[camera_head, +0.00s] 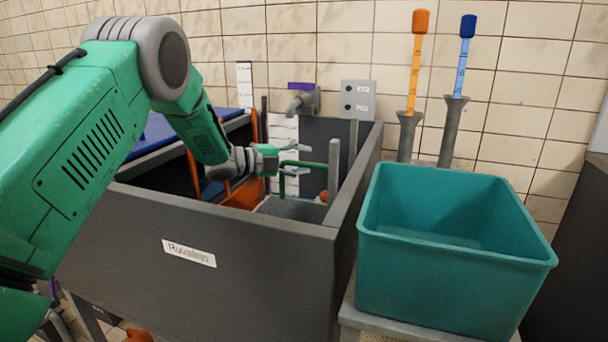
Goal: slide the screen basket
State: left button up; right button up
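A dark grey tank (130,226) with a "Ruvaleijo" label stands at the left and centre. Inside it, a grey piece (292,208) with a green bar handle (312,164) sits low behind the front wall; it may be the screen basket, but most of it is hidden. My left gripper (292,162) reaches over the front wall into the tank, with its fingers at the green bar. The fingers are small here, and I cannot tell whether they close on the bar. My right gripper is not in view.
An empty teal bin (457,280) stands right of the tank. Orange rails (255,127) and a grey post (333,170) rise inside the tank. A pipe outlet (304,101) and a grey switch box (358,100) are behind, near two gauges with orange (415,72) and blue (463,66) tops.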

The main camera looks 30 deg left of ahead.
pick_arm(q)
jog(key=shift+r, duration=0.15)
jog(key=shift+s+r, duration=0.1)
jog(key=p+v, duration=0.6)
jog(key=v, duration=1)
dwell(1.0)
